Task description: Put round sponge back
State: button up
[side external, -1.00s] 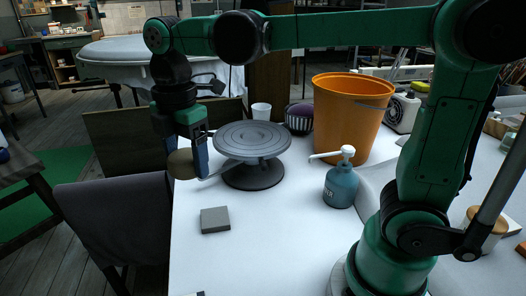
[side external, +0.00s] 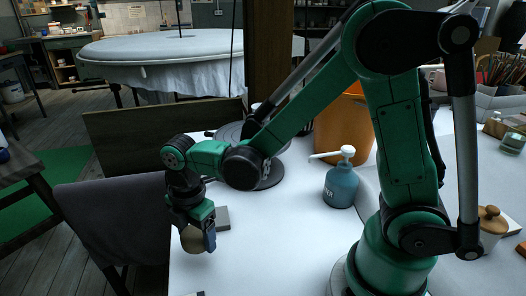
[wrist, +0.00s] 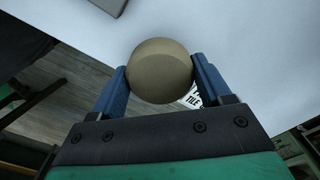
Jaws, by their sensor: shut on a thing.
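The round sponge (wrist: 160,72) is a tan disc between the two blue fingers of my gripper (wrist: 160,85) in the wrist view. In the side view the sponge (side external: 193,239) hangs at my gripper (side external: 197,236), near the left edge of the white table (side external: 270,240). My gripper is shut on it. A grey square block (side external: 223,217) lies on the table just behind my gripper and is partly hidden by it.
A dark turntable (side external: 270,173) stands behind, partly covered by my arm. A blue pump bottle (side external: 341,185) and an orange bucket (side external: 357,125) stand to the right. A grey cloth-covered chair (side external: 110,225) is left of the table. The table's middle front is clear.

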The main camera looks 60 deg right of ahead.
aim_at(201, 256)
jog(key=shift+f, duration=1.85)
jog(key=shift+f, duration=0.2)
jog(key=o, duration=1.2)
jog(key=shift+r, duration=0.15)
